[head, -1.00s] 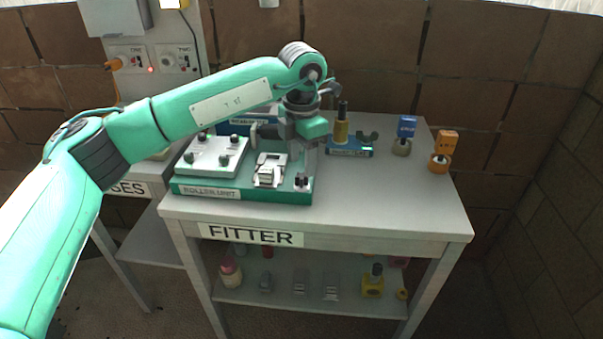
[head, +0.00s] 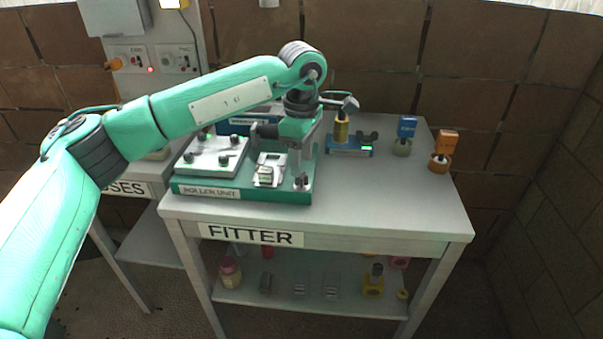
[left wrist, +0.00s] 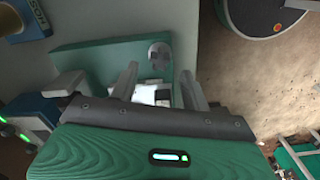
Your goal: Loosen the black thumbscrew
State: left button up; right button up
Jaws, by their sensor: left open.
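The black thumbscrew (head: 301,182) stands at the front right corner of the green roller unit (head: 225,194). In the left wrist view a round dark grey knob (left wrist: 159,54), likely this thumbscrew, sits on the green base (left wrist: 100,62) just beyond the fingertips. My left gripper (head: 300,166) points down above that corner. In the left wrist view it (left wrist: 159,72) is open, its two fingers apart with nothing held. Whether the fingers touch the knob cannot be told. My right gripper is not in view.
A grey plate with several dark knobs (head: 212,155) and a metal clamp (head: 268,170) sit on the unit. A blue block with a yellow cylinder (head: 349,146) and blue (head: 406,127) and orange (head: 445,143) tagged items stand right. The table's right front (head: 390,205) is clear.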

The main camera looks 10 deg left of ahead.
aim_at(302, 180)
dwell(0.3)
pick_arm(q)
jog(key=shift+f+b, duration=1.3)
jog(key=shift+f, duration=0.7)
jog(key=c, duration=0.9)
jog(key=o, duration=0.9)
